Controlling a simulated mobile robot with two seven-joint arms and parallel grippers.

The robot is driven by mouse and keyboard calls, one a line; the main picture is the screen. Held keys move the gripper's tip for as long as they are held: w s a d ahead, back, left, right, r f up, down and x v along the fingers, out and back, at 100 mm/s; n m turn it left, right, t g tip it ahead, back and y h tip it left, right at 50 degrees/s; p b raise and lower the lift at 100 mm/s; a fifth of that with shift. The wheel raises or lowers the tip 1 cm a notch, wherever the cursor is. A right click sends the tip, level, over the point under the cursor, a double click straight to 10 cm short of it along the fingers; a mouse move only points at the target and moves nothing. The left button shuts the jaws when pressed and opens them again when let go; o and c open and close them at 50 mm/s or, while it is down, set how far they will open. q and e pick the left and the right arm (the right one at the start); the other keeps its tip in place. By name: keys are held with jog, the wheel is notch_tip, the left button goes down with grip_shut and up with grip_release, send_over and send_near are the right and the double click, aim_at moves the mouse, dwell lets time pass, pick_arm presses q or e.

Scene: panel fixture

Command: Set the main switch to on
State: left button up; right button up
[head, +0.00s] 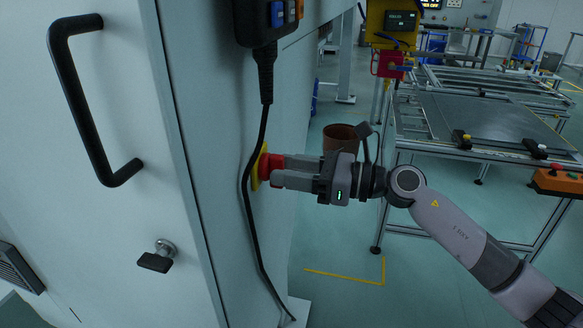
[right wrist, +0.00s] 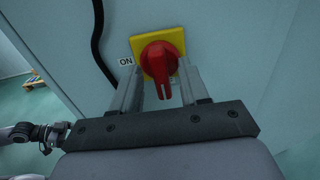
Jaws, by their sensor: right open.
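The main switch is a red rotary knob (head: 265,165) on a yellow plate (head: 255,172) on the side wall of the pale cabinet. In the right wrist view, the red knob (right wrist: 160,62) has its handle pointing down, and an "ON" label (right wrist: 126,62) sits left of the yellow plate (right wrist: 175,38). My right gripper (head: 277,171) is open at the switch, with one finger on each side of the knob in the right wrist view (right wrist: 162,85). Whether the fingers touch it I cannot tell. My left gripper does not show in the head view.
A black cable (head: 262,130) hangs from a pendant box (head: 262,22) and runs close past the switch plate. The cabinet front has a black handle (head: 84,110) and a small latch (head: 157,256). A brown bin (head: 340,137) and a metal-framed table (head: 490,122) stand behind my right arm.

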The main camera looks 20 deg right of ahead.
grip_shut()
